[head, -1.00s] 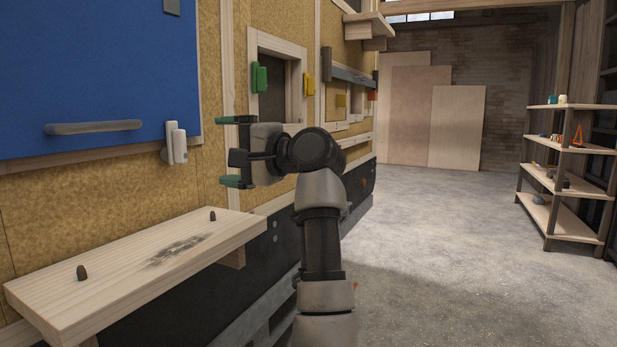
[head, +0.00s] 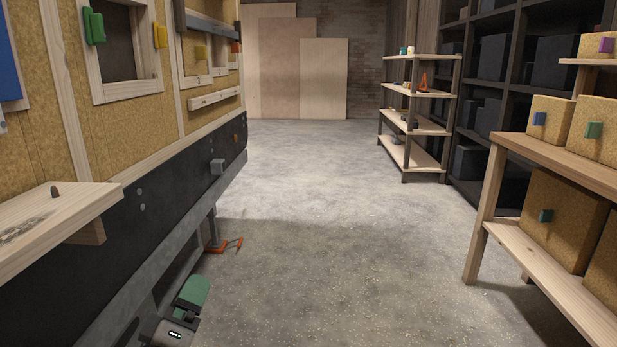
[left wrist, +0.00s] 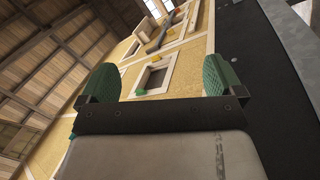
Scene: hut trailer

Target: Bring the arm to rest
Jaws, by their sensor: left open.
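My left gripper (head: 190,302) is low at the bottom edge of the head view, left of centre, beside the trailer's dark lower side. Only one green finger pad and part of the grey body show there; the rest is cut off by the frame. In the left wrist view both green fingers of the left gripper (left wrist: 161,78) stand wide apart with nothing between them. They point up towards the trailer wall and the roof. My right gripper is in neither view.
The trailer wall (head: 120,135) with its wooden shelf (head: 65,215) runs along the left. An orange-footed stand (head: 216,246) is on the floor under the trailer edge. A wooden rack with boxes (head: 565,215) stands at right, an open shelf (head: 418,122) farther back. The middle floor is clear.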

